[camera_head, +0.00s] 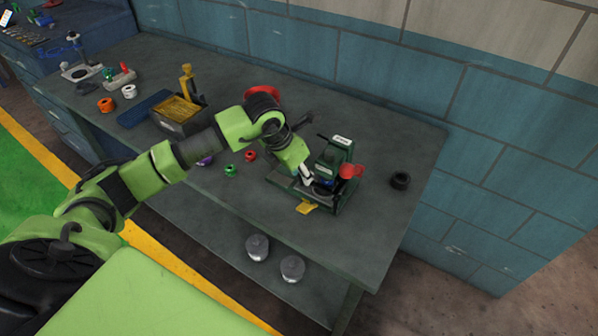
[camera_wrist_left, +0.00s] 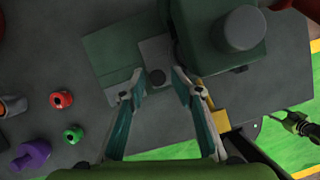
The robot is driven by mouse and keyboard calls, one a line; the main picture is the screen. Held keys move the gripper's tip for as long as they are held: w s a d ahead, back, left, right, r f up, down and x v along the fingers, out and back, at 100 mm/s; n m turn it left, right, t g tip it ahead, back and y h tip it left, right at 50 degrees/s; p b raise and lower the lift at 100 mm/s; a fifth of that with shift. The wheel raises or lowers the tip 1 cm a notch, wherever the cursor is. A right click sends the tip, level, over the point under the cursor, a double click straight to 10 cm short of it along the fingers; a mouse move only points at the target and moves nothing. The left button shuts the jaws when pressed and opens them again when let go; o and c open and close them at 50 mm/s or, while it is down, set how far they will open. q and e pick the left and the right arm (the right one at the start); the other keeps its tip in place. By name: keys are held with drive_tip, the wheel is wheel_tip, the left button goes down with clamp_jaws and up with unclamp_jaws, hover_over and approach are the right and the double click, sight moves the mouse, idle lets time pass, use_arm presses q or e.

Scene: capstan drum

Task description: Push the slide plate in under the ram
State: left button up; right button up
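The dark green press (camera_head: 331,160) stands near the front edge of the bench, with a red knob (camera_head: 351,171) on its side. Its ram is not clear in either view. A dark jointed part (camera_wrist_left: 300,123) at the right may be my right gripper, too small to judge.
A yellow tab (camera_head: 306,207) sticks out at the press's front. Green (camera_head: 231,170) and red (camera_head: 250,155) pieces lie to its left, a black ring (camera_head: 400,180) to its right. A box with yellow contents (camera_head: 180,112) stands farther left. The bench's right end is mostly clear.

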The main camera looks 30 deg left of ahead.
use_arm(q)
drive_tip(key=shift+d, duration=0.1)
drive_tip(key=shift+s+r, duration=0.15)
drive_tip(key=shift+r, duration=0.25)
drive_tip(key=v, duration=0.7)
use_arm(e)
drive_tip(key=shift+s+d, duration=0.55)
drive_tip(key=shift+s, duration=0.15)
